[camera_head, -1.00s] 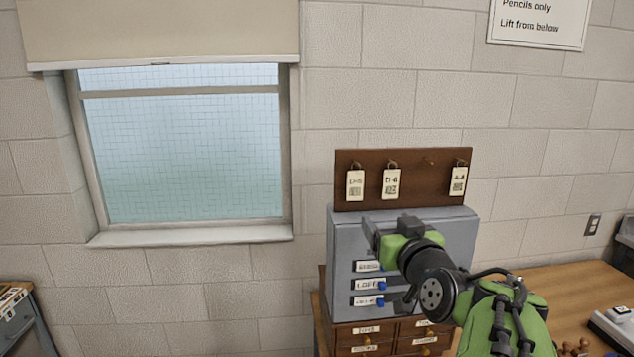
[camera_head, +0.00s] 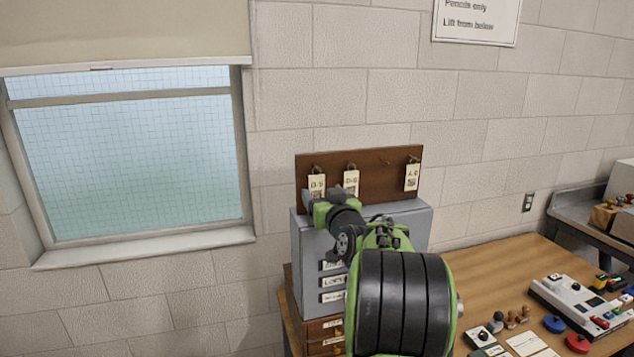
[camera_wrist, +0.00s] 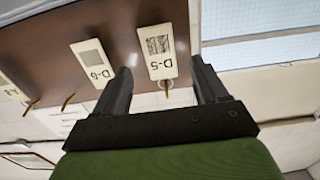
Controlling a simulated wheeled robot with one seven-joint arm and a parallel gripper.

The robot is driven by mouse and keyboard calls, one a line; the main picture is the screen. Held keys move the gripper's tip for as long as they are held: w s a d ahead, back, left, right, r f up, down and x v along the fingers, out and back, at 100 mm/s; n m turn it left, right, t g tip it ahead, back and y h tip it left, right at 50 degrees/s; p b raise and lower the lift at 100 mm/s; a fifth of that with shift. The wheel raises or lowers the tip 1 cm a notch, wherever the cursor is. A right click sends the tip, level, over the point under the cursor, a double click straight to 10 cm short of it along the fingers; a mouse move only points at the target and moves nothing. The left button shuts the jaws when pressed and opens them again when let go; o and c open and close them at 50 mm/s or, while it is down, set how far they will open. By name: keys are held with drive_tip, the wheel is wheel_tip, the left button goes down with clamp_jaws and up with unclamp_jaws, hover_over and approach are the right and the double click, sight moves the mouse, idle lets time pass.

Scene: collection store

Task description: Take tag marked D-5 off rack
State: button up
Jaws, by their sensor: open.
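The tag marked D-5 (camera_head: 317,184) hangs on the leftmost hook of the brown rack (camera_head: 384,180). In the wrist view, which is upside down, the D-5 tag (camera_wrist: 159,54) lies between the two fingers of my open gripper (camera_wrist: 163,80). I cannot tell whether either finger touches it. The tag marked D-6 (camera_wrist: 92,62) hangs beside it, just outside one finger; it also shows in the head view (camera_head: 351,183). My gripper (camera_head: 320,193) is in front of the rack's left end in the head view and hides the lower part of the D-5 tag.
A third tag (camera_head: 411,178) hangs at the rack's right end, and one hook is empty. A grey cabinet (camera_head: 411,222) stands below the rack. The window (camera_head: 130,150) is to the left. The wooden desk (camera_head: 480,268) to the right holds stamps and boxes.

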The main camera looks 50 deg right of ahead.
sight(317, 186)
drive_tip(key=x, duration=0.3)
drive_tip(key=shift+w+p, duration=0.2)
drive_tip(key=shift+p, duration=0.1)
drive_tip(key=shift+s+a+r, duration=0.1)
drive_tip(key=shift+s, duration=0.1)
drive_tip(key=shift+c, duration=0.6)
drive_tip(key=c, duration=1)
drive_tip(key=shift+s+r+b, duration=0.1)
drive_tip(key=shift+r+b, duration=0.15)
drive_tip(key=shift+b, duration=0.15)
drive_tip(key=b+v, duration=0.5)
drive_tip(key=v, duration=1.3)
